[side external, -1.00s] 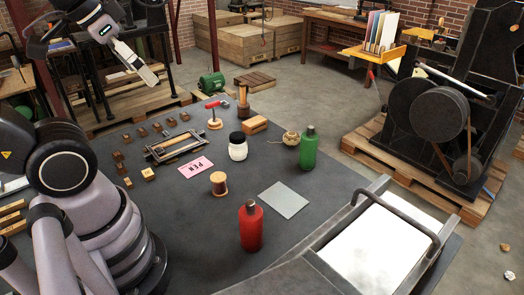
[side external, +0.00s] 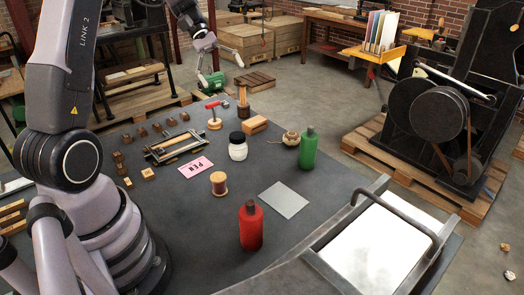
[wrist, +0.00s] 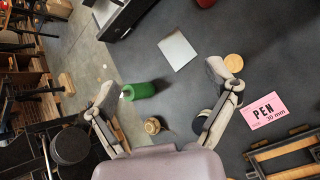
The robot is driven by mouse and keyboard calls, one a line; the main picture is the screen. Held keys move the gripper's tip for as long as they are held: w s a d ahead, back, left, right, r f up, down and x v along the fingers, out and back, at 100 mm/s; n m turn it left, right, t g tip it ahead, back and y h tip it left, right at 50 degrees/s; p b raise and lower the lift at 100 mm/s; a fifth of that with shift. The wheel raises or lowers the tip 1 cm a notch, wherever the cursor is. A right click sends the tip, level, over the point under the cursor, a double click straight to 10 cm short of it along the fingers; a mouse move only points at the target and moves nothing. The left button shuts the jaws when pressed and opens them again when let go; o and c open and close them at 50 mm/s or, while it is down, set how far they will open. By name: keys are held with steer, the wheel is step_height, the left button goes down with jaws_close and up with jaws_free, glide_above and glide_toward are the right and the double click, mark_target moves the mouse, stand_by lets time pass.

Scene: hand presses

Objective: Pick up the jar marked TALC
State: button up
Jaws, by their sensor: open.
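A white jar with a black lid (side external: 238,148) stands upright on the dark table, right of the pink PEN card. No TALC lettering is readable on it. In the wrist view it is mostly hidden behind my right-hand finger, with its dark lid (wrist: 199,122) partly showing. My gripper (side external: 221,70) is open and empty, high beyond the far edge of the table, behind the jar and apart from it. In the wrist view my gripper (wrist: 162,85) has its fingers spread wide.
Around the jar are a wooden block (side external: 254,125), a twine ball (side external: 291,138), a green bottle (side external: 308,148), a thread spool (side external: 218,183) and the pink PEN card (side external: 196,167). A red bottle (side external: 251,226) stands in front.

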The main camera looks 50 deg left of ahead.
steer(key=a+f+n+t+h, duration=0.1)
steer(key=a+f+n+t, duration=0.2)
steer(key=a+f, duration=0.3)
steer(key=a+f+n+t+h, duration=0.2)
steer(key=a+f+n+t, duration=0.2)
steer(key=f, duration=0.7)
steer(key=a+f+n+t+h, duration=0.1)
steer(key=a+f+n+t, duration=0.3)
steer(key=a+f, duration=0.5)
steer(key=shift+a+n+h, duration=0.1)
steer(key=shift+n+h, duration=0.2)
steer(key=shift+n, duration=1.1)
glide_toward(237, 135)
steer(key=x, duration=0.4)
steer(key=shift+w+f, duration=0.15)
steer(key=shift+f, duration=0.25)
steer(key=x, duration=0.6)
steer(key=shift+f, duration=0.15)
steer(key=shift+c, duration=0.2)
steer(key=c, duration=1.3)
